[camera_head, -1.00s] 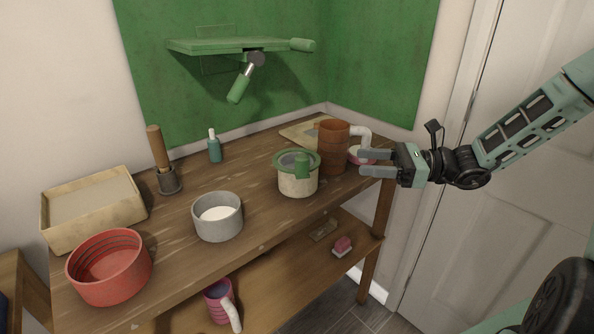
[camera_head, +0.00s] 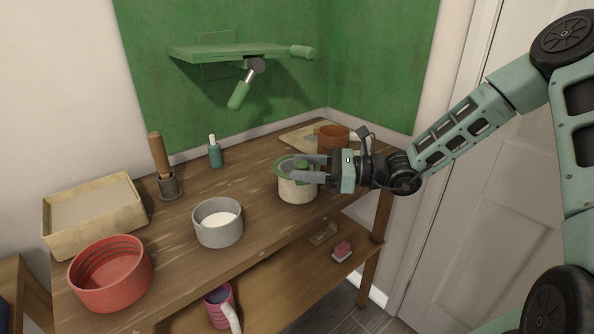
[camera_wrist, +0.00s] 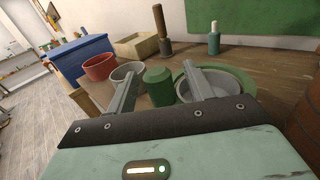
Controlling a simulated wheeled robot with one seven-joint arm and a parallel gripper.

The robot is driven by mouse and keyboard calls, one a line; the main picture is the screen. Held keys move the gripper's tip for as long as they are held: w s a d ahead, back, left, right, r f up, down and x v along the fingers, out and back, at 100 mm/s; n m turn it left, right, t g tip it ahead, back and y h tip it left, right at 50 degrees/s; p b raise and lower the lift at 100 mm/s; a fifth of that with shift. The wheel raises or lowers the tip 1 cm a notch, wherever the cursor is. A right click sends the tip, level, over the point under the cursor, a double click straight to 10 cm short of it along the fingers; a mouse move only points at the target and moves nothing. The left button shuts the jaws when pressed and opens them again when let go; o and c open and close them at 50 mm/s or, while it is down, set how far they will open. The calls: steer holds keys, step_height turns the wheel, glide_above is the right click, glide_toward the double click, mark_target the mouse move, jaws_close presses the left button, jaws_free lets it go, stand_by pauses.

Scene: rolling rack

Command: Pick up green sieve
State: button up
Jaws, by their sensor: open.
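The green sieve (camera_head: 281,166) has a green rim and sits in the mouth of a cream pot (camera_head: 297,191) at the right part of the wooden bench. In the wrist view the sieve's round rim (camera_wrist: 245,80) and grey bowl lie around and under the right finger. Its stubby green handle (camera_wrist: 160,88) shows between the two fingers. My gripper (camera_head: 293,168) is open, with its fingers reaching over the sieve from the right. Its fingertips also show in the wrist view (camera_wrist: 159,68). The fingers hide part of the sieve in the head view; contact cannot be told.
A brown cup (camera_head: 333,136) stands just behind my gripper. A grey bowl (camera_head: 218,236), red bowl (camera_head: 110,290), tan box (camera_head: 130,215) and small teal bottle (camera_head: 215,154) are on the bench to the left. A green wall shelf (camera_head: 225,51) hangs above.

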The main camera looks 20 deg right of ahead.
steer(key=x, duration=0.3)
steer(key=shift+a+f, duration=0.1)
steer(key=shift+s, duration=0.1)
steer(key=shift+c, duration=0.3)
steer(key=c, duration=1)
